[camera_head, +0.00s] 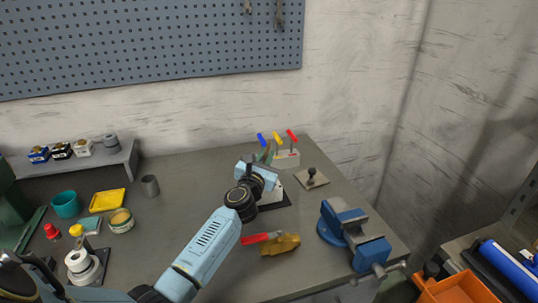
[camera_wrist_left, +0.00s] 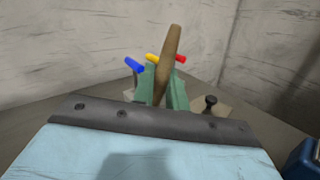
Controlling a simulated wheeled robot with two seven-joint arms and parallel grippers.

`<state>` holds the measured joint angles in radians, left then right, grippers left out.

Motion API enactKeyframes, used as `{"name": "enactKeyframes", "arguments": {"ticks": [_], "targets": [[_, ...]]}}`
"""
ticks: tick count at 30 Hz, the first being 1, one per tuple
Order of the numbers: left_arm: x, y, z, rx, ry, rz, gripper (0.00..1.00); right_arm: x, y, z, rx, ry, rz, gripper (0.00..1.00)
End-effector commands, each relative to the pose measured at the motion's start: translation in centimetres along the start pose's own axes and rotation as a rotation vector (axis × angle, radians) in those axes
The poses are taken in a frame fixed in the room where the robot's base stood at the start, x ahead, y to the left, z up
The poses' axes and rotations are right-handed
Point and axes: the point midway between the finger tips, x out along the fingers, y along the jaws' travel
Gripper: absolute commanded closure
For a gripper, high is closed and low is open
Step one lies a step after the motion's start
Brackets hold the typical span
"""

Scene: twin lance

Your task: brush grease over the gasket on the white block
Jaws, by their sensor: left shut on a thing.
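My left gripper (camera_head: 264,158) is over the right-centre of the bench. Its green fingers (camera_wrist_left: 164,94) are shut on a brush, whose brown wooden handle (camera_wrist_left: 170,55) rises between them in the left wrist view. The bristles are hidden. A white block (camera_head: 277,194) on a dark plate sits just under the gripper and is partly covered by it. I cannot make out the gasket, or whether the brush touches the block. An open tin with yellowish contents (camera_head: 121,220), perhaps the grease, stands at the left of the bench. My right gripper is not in view.
A pale holder (camera_head: 288,159) with blue, yellow and red handles stands just behind the gripper. A plate with a black knob (camera_head: 312,177) is to its right. A blue vise (camera_head: 345,222) and a yellow-brown tool (camera_head: 281,245) are nearer. The bench between tin and arm is mostly clear.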

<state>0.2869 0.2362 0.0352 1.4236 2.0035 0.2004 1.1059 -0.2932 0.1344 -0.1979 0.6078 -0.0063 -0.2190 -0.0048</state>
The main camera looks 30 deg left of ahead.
Motion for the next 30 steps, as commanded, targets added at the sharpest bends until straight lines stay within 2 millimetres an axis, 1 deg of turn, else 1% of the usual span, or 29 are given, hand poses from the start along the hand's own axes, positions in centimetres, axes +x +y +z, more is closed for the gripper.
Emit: {"name": "enactKeyframes", "arguments": {"ticks": [24, 30], "targets": [[-1.4, 2.1, -0.3, 0.001, 0.001, 0.0, 1.0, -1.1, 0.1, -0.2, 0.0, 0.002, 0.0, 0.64], [-1.7, 2.0, -0.3, 0.0, 0.001, -0.001, 1.0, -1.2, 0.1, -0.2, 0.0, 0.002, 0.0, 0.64]]}}
